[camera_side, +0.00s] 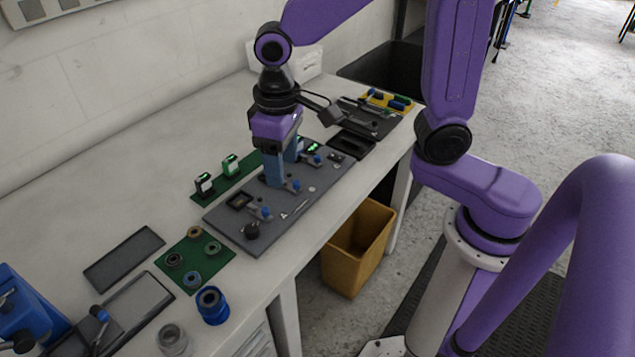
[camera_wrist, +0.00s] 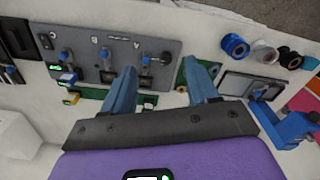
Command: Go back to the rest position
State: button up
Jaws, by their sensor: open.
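My gripper (camera_side: 285,168) hangs pointing down over the dark grey fixture plate (camera_side: 320,195) on the bench. Its two blue fingers stand apart with nothing between them. In the wrist view my gripper (camera_wrist: 165,78) also shows open and empty, with part of the plate (camera_wrist: 170,48) beyond the fingers. In the side view the fingers overlap the plate; I cannot tell how high above it they are. The plate carries several blue-knobbed clamps (camera_side: 265,212) and a black knob (camera_side: 252,231). No rest position is marked in either view.
A green mat with two small devices (camera_side: 231,166) lies behind the plate. A yellow bin (camera_side: 357,247) stands below the bench edge.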

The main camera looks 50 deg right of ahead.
jog(key=s+d+n, duration=0.4)
jog(key=s+d, duration=0.1)
jog(key=s, duration=0.3)
jog(key=s+d+n, duration=0.4)
jog(key=s+d, duration=0.1)
jog(key=s, duration=0.4)
jog(key=shift+s+d+n, duration=0.2)
jog(key=shift+s+n, duration=0.1)
